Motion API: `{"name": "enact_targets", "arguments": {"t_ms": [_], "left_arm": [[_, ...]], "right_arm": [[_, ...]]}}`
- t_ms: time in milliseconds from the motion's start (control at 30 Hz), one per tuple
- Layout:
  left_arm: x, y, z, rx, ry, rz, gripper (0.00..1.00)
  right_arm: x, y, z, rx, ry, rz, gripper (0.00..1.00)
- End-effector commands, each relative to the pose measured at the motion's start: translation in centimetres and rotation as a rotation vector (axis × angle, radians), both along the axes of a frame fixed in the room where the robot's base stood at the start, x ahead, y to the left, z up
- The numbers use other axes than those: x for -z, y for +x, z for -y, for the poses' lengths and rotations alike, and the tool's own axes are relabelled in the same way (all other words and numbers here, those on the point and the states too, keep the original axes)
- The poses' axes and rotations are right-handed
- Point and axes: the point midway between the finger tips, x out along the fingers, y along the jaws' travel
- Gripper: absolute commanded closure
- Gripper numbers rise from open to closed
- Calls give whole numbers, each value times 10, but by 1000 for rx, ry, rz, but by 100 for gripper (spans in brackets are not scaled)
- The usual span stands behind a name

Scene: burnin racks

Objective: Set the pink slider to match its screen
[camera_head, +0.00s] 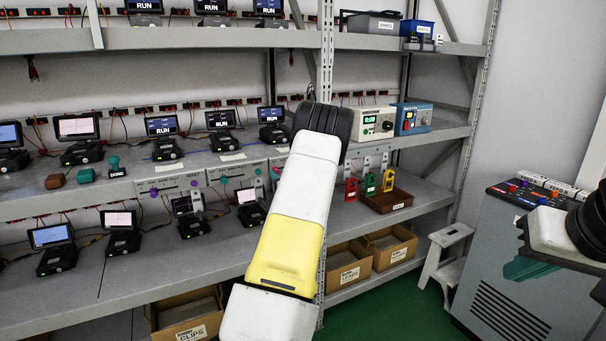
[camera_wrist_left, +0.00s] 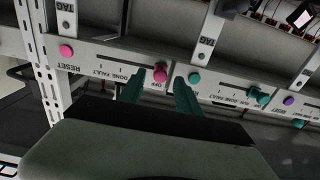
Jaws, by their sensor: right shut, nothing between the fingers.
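The pink slider knob (camera_wrist_left: 159,73) shows in the left wrist view, which is upside down. It sits by the OFF mark of a white panel, with DONE and FAULT marks to its left. A pink RESET button (camera_wrist_left: 66,50) is on the same panel. My left gripper (camera_wrist_left: 160,78) is open, its teal fingers either side of the knob with small gaps. In the head view my left arm hides the gripper and much of this panel (camera_head: 279,163). The small screen (camera_head: 272,114) above it is lit, its text unclear. My right gripper (camera_head: 528,268) is shut and empty at the right.
A teal slider (camera_wrist_left: 258,97) and a purple button (camera_wrist_left: 288,100) are on neighbouring panels. A rack post (camera_wrist_left: 42,85) stands close to the pink panel. A brown tray (camera_head: 390,202) with coloured tags is right of my left arm. A grey cabinet (camera_head: 500,290) stands near my right gripper.

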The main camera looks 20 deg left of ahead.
Motion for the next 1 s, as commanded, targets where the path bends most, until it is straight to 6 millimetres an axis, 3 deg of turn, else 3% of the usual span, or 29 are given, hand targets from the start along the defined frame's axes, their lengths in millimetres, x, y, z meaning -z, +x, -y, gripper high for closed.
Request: {"name": "enact_targets", "arguments": {"t_ms": [200, 433, 467, 667, 1000], "left_arm": [[0, 11, -12, 1, -1, 0, 60], [0, 11, -13, 2, -2, -1, 60], [0, 11, -13, 2, -2, -1, 62], [0, 11, -12, 2, -2, -1, 100], [0, 11, -12, 2, -1, -1, 100]], "right_arm": [[0, 0, 0, 0, 0, 0, 100], [0, 0, 0, 0, 0, 0, 100], [0, 0, 0, 0, 0, 0, 100], [0, 0, 0, 0, 0, 0, 100], [0, 0, 0, 0, 0, 0, 100]]}}
